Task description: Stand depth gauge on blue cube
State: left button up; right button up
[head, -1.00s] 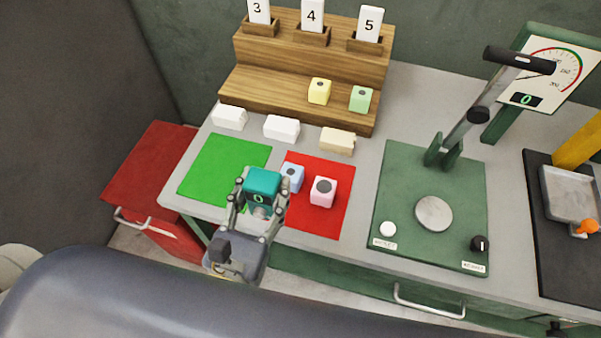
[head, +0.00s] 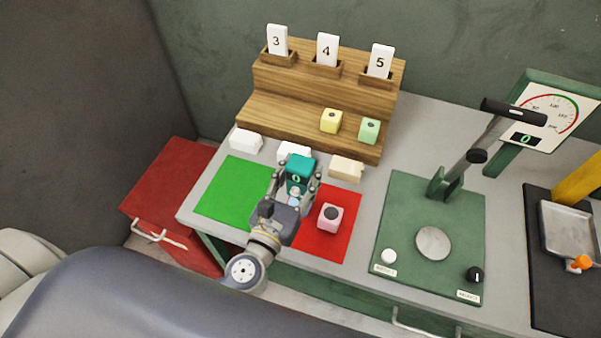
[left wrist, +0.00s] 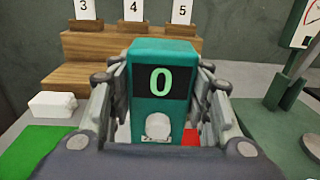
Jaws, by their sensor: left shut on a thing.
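The teal depth gauge (head: 300,167) is upright in my left gripper (head: 296,184), its display reading 0. It also fills the middle of the left wrist view (left wrist: 161,82), between the two fingers (left wrist: 160,112). My left gripper is shut on it, over the left part of the red mat. The blue cube is hidden or nearly hidden behind the gripper and gauge. Whether the gauge touches the cube cannot be told. My right gripper is not in view.
A pink cube (head: 330,218) stands on the red mat (head: 347,243), close right of my left gripper. The green mat (head: 235,188) is bare. White blocks and a cream block (head: 346,169) lie before the wooden steps (head: 290,110). A green press (head: 430,215) stands right.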

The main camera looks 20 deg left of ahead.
aim_at(300, 182)
pick_arm(q)
jog(key=shift+w+a, duration=0.1)
jog(key=shift+w, duration=0.2)
notch_tip(300, 182, down, 3)
jog(key=shift+r+b, duration=0.2)
jog(key=shift+b, duration=0.55)
jog(key=shift+f, duration=0.5)
jog(key=shift+f+b, duration=0.2)
jog(key=shift+b, duration=0.1)
jog(key=o, duration=1.2)
jog(key=shift+c, duration=0.2)
jog(key=shift+r, duration=0.15)
